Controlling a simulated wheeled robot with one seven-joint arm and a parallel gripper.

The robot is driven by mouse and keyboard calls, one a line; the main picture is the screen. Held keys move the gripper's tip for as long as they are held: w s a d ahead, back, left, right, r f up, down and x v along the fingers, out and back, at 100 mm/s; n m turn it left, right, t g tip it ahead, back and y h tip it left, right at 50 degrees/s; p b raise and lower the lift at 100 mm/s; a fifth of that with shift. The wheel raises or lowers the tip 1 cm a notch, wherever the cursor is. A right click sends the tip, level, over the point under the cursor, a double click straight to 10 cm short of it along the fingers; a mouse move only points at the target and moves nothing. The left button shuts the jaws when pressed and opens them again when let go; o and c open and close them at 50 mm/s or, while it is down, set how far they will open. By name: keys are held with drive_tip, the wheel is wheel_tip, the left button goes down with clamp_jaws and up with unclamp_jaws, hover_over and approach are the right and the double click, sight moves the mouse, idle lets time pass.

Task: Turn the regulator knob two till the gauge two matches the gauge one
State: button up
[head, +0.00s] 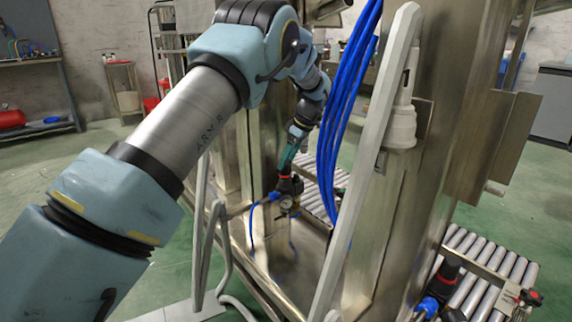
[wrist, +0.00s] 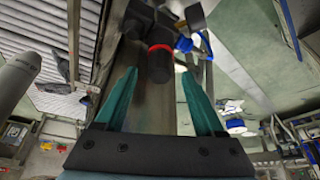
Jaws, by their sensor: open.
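A black regulator with a red ring (head: 289,186) stands on the steel frame in the head view, with a small round gauge (head: 286,203) on its front. My gripper (head: 284,170) is just above its black knob. In the wrist view, the knob (wrist: 159,70) lies ahead, between the teal fingertips of my gripper (wrist: 158,76), with the red ring (wrist: 160,47) beyond it. The fingers are open, with a gap on both sides of the knob. A second black regulator (head: 443,280) is at the lower right of the head view. I cannot read any gauge or tell which regulator is number two.
Blue hoses (head: 345,110) hang to the right of my gripper, close to a grey bar (head: 368,150). A steel column (head: 440,130) rises further right. Rollers (head: 490,262) lie at the lower right. Green floor at the left is mostly clear.

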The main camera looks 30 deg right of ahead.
drive_tip(key=shift+x, duration=0.8)
drive_tip(key=shift+c, duration=0.3)
clamp_jaws()
